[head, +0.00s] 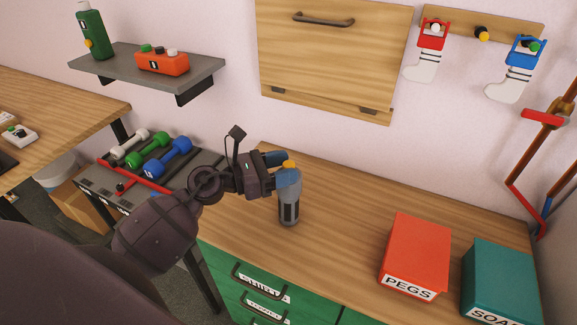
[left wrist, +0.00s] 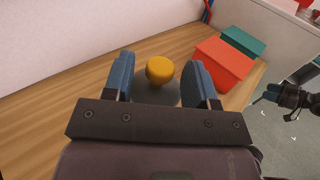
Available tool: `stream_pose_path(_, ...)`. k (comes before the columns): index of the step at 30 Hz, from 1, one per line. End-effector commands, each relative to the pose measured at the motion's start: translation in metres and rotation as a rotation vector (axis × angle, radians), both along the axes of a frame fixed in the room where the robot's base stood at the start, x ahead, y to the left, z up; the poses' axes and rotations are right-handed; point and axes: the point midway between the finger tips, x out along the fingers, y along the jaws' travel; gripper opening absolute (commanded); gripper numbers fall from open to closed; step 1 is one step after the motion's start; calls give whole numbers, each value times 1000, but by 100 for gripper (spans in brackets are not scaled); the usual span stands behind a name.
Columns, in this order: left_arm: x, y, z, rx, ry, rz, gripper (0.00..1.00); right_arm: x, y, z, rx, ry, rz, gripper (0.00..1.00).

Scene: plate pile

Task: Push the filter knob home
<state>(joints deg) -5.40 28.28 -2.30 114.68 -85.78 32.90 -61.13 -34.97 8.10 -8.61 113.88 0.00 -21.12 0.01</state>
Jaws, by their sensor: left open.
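The filter knob is an orange-yellow cap (head: 290,163) on top of a dark grey cylindrical filter body (head: 289,211), which stands upright on the wooden worktop. The knob shows in the left wrist view as a round yellow cap (left wrist: 160,69) on a narrower stem, with dark grey below it. My left gripper (head: 280,166) is at the top of the filter. Its blue fingers (left wrist: 160,82) are open, one on each side of the knob, with gaps visible. In the head view they partly hide the filter's upper part. My right gripper (left wrist: 271,93) shows small at the right of the left wrist view.
A red PEGS box (head: 416,252) and a teal box (head: 502,278) stand right of the filter. Coloured dumbbells (head: 148,155) sit on a rack at the left. A grey wall shelf (head: 195,72) is above. The worktop between filter and boxes is clear.

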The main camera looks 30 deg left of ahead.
Motion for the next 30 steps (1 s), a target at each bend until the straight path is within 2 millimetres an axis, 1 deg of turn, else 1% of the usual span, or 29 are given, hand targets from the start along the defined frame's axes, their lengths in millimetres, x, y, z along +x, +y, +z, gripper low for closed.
stream_pose_path(1, -7, 6, -3, 3, 3, 1, 52, 0, 0, -4, -1, 1, 0, 52)
stream_pose_path(9, -44, 39, -4, 2, 5, 1, 52, 4, 1, -17, -2, -1, 5, 52)
stream_pose_path(15, -63, 56, -3, 3, 4, 0, 52, 6, 1, -22, -1, -3, 7, 52)
stream_pose_path(21, -71, 62, -2, 1, 4, -1, 52, 5, 1, -23, -1, -4, 6, 52)
stream_pose_path(30, -71, 62, -1, 1, 2, -1, 52, -1, 0, -25, -2, 8, 3, 52)
